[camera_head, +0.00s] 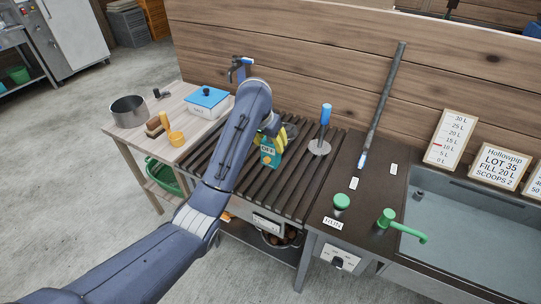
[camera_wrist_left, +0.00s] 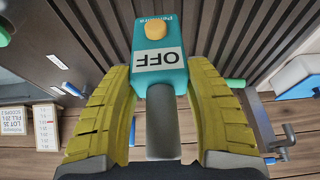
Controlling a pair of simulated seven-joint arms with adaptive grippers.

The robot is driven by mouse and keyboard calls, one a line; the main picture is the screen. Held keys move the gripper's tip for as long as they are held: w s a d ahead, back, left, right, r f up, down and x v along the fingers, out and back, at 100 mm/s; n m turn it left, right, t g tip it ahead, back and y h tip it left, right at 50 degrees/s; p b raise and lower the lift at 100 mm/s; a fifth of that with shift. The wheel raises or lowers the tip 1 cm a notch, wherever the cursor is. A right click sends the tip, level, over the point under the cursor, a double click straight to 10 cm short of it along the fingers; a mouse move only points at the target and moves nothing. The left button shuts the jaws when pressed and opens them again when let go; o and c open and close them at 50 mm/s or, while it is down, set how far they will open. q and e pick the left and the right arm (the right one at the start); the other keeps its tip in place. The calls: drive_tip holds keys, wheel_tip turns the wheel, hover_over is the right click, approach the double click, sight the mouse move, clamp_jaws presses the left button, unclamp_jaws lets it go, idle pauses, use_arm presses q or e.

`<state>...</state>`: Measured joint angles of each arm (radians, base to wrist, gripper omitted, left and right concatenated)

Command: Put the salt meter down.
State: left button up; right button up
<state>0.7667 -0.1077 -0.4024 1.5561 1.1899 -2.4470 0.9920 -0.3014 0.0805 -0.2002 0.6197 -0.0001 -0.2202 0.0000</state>
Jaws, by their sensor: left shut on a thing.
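The salt meter (camera_head: 268,157) is a teal device with a yellow button, an OFF label and a grey shaft. In the left wrist view the salt meter (camera_wrist_left: 160,62) sits between the yellow fingers of my left gripper (camera_wrist_left: 160,105), which are shut on its grey part. In the head view my left gripper (camera_head: 274,132) is over the dark slatted rack (camera_head: 292,187), partly hidden by my arm. I cannot tell whether the meter touches the slats. My right gripper is not in view.
A blue-handled tool with a round plate (camera_head: 319,147) stands on the rack to the right. A sink (camera_head: 460,235) lies right. The rack's front slats are clear.

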sight(267, 146)
use_arm(q)
drive_tip(key=shift+f, duration=3)
drive_tip(key=shift+f, duration=0.15)
drive_tip(key=o, duration=1.2)
drive_tip(key=shift+o, duration=0.2)
drive_tip(key=v, duration=0.9)
drive_tip(key=shift+s+r, duration=0.1)
drive_tip(key=shift+r, duration=0.15)
drive_tip(key=shift+a+r, duration=0.25)
drive_tip(key=shift+r, duration=0.6)
drive_tip(key=shift+s+r, duration=0.35)
drive_tip(key=shift+s, duration=0.1)
